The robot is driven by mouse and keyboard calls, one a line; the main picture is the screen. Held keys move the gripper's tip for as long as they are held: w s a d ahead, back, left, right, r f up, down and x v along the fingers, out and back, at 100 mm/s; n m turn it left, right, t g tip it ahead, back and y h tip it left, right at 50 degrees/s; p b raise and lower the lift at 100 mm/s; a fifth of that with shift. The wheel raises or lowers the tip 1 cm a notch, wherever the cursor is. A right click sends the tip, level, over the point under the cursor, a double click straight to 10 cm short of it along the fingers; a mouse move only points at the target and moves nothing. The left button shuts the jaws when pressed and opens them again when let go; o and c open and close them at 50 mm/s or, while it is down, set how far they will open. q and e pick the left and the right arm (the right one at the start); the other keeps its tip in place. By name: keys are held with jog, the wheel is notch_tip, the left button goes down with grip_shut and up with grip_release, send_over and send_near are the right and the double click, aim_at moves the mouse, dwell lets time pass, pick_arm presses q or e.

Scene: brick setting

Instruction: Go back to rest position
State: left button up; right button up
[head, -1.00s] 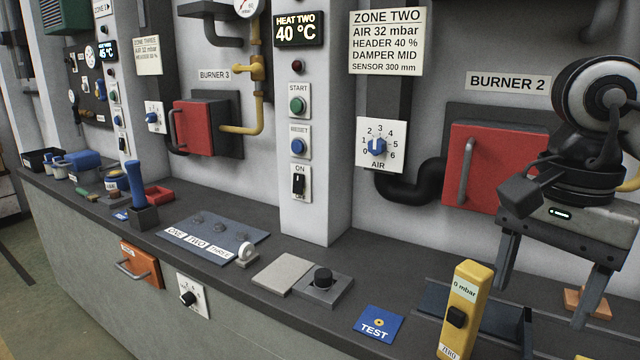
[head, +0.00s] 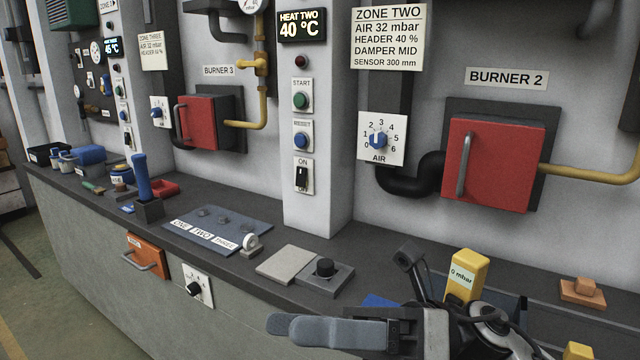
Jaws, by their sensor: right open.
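My right gripper (head: 288,327) is low in the head view, right of centre, in front of the counter's edge. Its grey fingers point left and are seen from the side. It is open, and I see nothing between the fingers. Its wrist covers the lower part of the yellow 0 mbar meter (head: 467,273) and most of the blue TEST card (head: 379,301). My left gripper is not in view.
The dark counter (head: 385,262) runs along the wall. A grey block with a black knob (head: 324,268), a pale plate (head: 286,263) and a labelled blue-grey panel (head: 222,228) lie on it. The red Burner 2 door (head: 500,165) is shut behind.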

jog(key=w+d+f+m+t+h, duration=0.45)
jog(key=f+m+t, duration=0.25)
jog(key=m+t, duration=0.7)
jog(key=w+d+f+m+t+h, duration=0.3)
jog(key=w+f+m+t+h, duration=0.35)
jog(key=m, duration=1.25)
jog(key=s+d+f+m+g+h, duration=0.2)
jog(key=s+f+m, duration=0.4)
jog(key=f, duration=0.5)
jog(key=s+d+f+m+g+h, duration=0.3)
jog(key=s+f, duration=0.5)
jog(key=f, duration=0.4)
jog(key=d+m+h, duration=0.1)
jog(key=d+m, duration=0.1)
jog(key=m, duration=0.1)
jog(key=shift+d+f+m+h, duration=0.3)
jog(key=shift+m+h, duration=0.1)
jog(key=shift+s, duration=0.1)
